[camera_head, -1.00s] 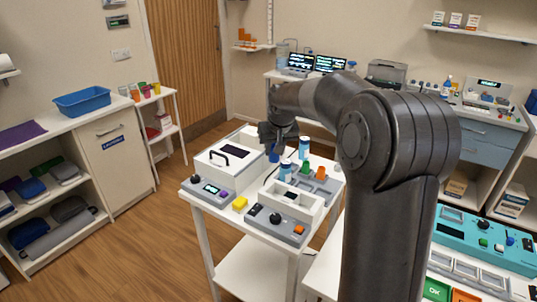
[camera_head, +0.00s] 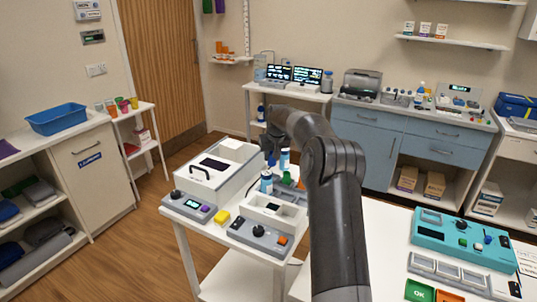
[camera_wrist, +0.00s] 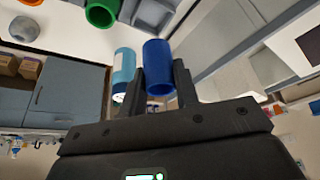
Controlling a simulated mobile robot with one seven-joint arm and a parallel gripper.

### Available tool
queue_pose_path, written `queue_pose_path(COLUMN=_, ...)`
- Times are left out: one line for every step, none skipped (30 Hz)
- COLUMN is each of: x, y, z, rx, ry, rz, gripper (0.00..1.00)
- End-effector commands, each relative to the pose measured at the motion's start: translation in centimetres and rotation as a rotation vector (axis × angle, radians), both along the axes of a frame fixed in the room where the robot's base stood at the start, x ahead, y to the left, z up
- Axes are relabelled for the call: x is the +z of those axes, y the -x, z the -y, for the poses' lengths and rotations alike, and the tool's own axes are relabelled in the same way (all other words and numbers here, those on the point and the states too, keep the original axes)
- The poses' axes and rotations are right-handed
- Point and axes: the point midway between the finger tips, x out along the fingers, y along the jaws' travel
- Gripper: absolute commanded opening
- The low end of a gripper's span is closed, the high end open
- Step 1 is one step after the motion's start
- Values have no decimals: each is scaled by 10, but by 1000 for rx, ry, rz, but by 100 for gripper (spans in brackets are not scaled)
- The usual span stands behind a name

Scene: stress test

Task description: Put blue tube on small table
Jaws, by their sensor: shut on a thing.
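My gripper (camera_head: 271,150) is above the back of the white instrument table (camera_head: 190,236) in the head view. In the wrist view its two dark fingers (camera_wrist: 160,86) are shut on the blue tube (camera_wrist: 160,68), a dark blue open cylinder. The tube is hard to make out in the head view. A light blue bottle with a white label (camera_wrist: 123,72) shows just left of the fingers; I cannot tell whether it touches. A small white side table (camera_head: 140,112) with coloured cups stands at the left by the door.
A white box device (camera_head: 215,172) and a grey device with a black knob (camera_head: 262,232) take up much of the instrument table. Open wooden floor lies left.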

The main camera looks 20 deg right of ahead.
Motion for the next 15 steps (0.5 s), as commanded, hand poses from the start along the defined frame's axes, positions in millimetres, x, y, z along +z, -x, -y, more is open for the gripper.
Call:
queue_pose_path(x=-2, y=-1, z=1, rx=0, ry=0, rz=-1, gripper=3)
queue_pose_path(x=-4, y=-1, z=1, rx=0, ry=1, rz=-1, gripper=3)
queue_pose_path(x=-6, y=-1, z=1, rx=0, ry=1, rz=-1, gripper=3)
queue_pose_path(x=-8, y=-1, z=1, rx=0, ry=1, rz=-1, gripper=3)
queue_pose_path(x=-10, y=-1, z=1, rx=0, ry=0, rz=-1, gripper=3)
queue_pose_path(x=-14, y=-1, z=1, rx=0, ry=0, rz=-1, gripper=3)
queue_pose_path(x=-17, y=-1, z=1, rx=0, ry=0, rz=-2, gripper=3)
queue_pose_path(x=-21, y=0, z=0, rx=0, ry=-1, rz=-2, gripper=3)
queue_pose_path(x=-26, y=0, z=0, rx=0, ry=-1, rz=-2, gripper=3)
queue_pose_path(x=-29, y=-1, z=0, rx=0, ry=-1, rz=-2, gripper=3)
queue_pose_path(x=-33, y=-1, z=0, rx=0, ry=-1, rz=-2, gripper=3)
queue_pose_path(x=-37, y=-1, z=0, rx=0, ry=-1, rz=-2, gripper=3)
queue_pose_path(x=-41, y=0, z=0, rx=0, ry=-1, rz=-3, gripper=3)
queue_pose_path(x=-44, y=0, z=0, rx=0, ry=-1, rz=-2, gripper=3)
queue_pose_path(x=-48, y=0, z=1, rx=0, ry=0, rz=-1, gripper=3)
